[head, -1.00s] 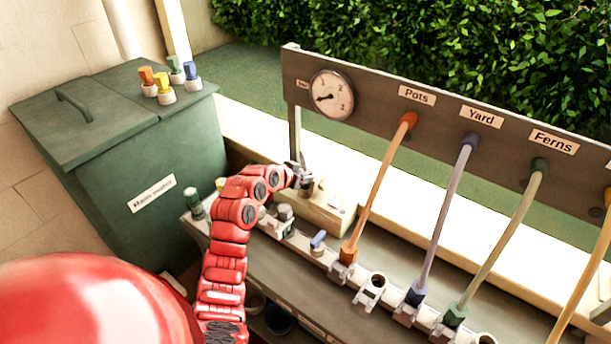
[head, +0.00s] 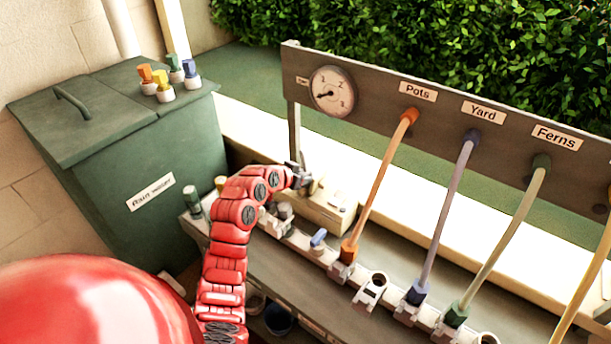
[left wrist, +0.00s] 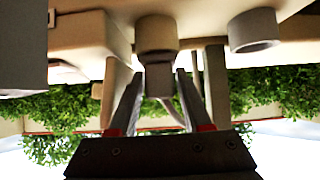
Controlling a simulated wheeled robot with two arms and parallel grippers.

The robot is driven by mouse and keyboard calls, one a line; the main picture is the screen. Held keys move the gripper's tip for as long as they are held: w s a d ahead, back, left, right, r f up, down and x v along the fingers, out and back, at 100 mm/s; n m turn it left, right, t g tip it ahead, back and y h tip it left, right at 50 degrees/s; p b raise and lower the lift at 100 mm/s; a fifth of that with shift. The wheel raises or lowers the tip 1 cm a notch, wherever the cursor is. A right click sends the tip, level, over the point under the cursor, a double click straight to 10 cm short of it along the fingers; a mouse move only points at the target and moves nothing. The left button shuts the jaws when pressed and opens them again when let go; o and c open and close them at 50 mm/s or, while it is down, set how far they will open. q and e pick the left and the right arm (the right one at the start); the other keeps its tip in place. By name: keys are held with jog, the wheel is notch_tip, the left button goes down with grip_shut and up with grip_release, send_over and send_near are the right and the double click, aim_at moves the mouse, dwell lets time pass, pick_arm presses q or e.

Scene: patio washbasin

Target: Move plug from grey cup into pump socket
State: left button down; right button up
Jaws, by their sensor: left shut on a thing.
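My left gripper (head: 302,180) is at the back left of the bench, beside a beige box (head: 322,212) that may be the pump. In the left wrist view, which looks upside down, the gripper (left wrist: 158,86) is shut on a small grey piece (left wrist: 158,78), apparently the plug. This piece meets a beige-grey cylinder (left wrist: 156,33); I cannot tell whether it is seated in it. The plug is too small and covered to make out in the head view. A grey cup-like fitting (head: 285,211) stands in front of the box. The pump socket is not clearly visible.
Orange (head: 378,185), violet (head: 447,220) and green (head: 498,245) hoses run from the labelled panel (head: 450,115) down to the front rail. A green bin (head: 150,165) stands left. Another cylinder (left wrist: 252,30) hangs nearby.

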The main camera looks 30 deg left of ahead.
pick_arm(q)
jog(key=shift+f, duration=0.1)
jog(key=c, duration=0.6)
grip_release()
jog(key=shift+s+a+r+p, duration=0.1)
jog(key=shift+s+r+p, duration=0.2)
jog(key=shift+s+r, duration=0.05)
jog(key=p+v, duration=0.4)
jog(key=v, duration=0.6)
jog(key=shift+s+f, duration=0.1)
